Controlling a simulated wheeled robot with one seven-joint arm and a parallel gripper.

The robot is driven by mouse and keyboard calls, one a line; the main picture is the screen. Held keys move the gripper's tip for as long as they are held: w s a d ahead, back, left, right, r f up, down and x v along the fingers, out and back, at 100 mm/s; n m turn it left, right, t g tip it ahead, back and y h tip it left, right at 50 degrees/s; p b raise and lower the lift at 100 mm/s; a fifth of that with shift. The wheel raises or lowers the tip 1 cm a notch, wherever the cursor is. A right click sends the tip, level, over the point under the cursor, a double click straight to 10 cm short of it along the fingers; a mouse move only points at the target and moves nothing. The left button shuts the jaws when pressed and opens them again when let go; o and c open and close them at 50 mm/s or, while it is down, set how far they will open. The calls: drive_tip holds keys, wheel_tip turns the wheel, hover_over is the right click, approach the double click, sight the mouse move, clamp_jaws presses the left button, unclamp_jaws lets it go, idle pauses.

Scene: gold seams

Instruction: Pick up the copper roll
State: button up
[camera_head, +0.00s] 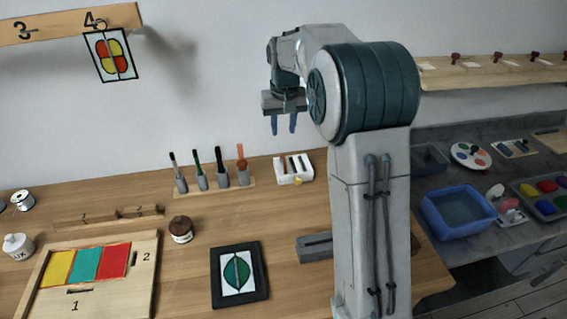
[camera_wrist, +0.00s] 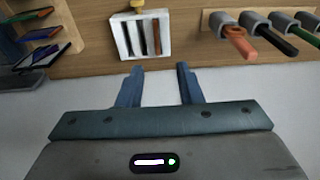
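My gripper (camera_head: 283,124) is raised above the back of the wooden table, fingers pointing down. In the wrist view its two blue fingers (camera_wrist: 160,85) are apart with nothing between them. No roll that I can clearly tell as copper shows in either view. A silvery roll (camera_head: 22,200) lies at the table's far left, well away from my gripper. A small part of another rounded thing (camera_head: 2,205) shows at the left picture edge; its kind and colour cannot be told.
A brush rack (camera_head: 214,190) and a white slotted holder (camera_head: 293,169) stand at the back. A brown-lidded jar (camera_head: 181,229), a black-framed leaf picture (camera_head: 239,274), a wooden tray (camera_head: 147,255) and a white lidded pot (camera_head: 18,246) stand further forward. A blue tub (camera_head: 457,212) is right.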

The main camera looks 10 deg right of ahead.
sight(284, 157)
drive_tip(key=shift+w+d+f+p, duration=0.1)
drive_tip(key=shift+w+f+p, duration=0.25)
drive_tip(key=shift+f, duration=1.95)
drive_tip(key=shift+w+d+f+p, duration=0.15)
drive_tip(key=shift+w+f, duration=0.4)
drive_tip(key=shift+f, duration=1.75)
drive_tip(key=shift+w+d+f+p, duration=0.1)
drive_tip(key=shift+w+f+p, duration=0.25)
drive_tip(key=shift+f, duration=1.95)
drive_tip(key=shift+w, duration=0.15)
drive_tip(key=shift+c, duration=0.3)
clamp_jaws()
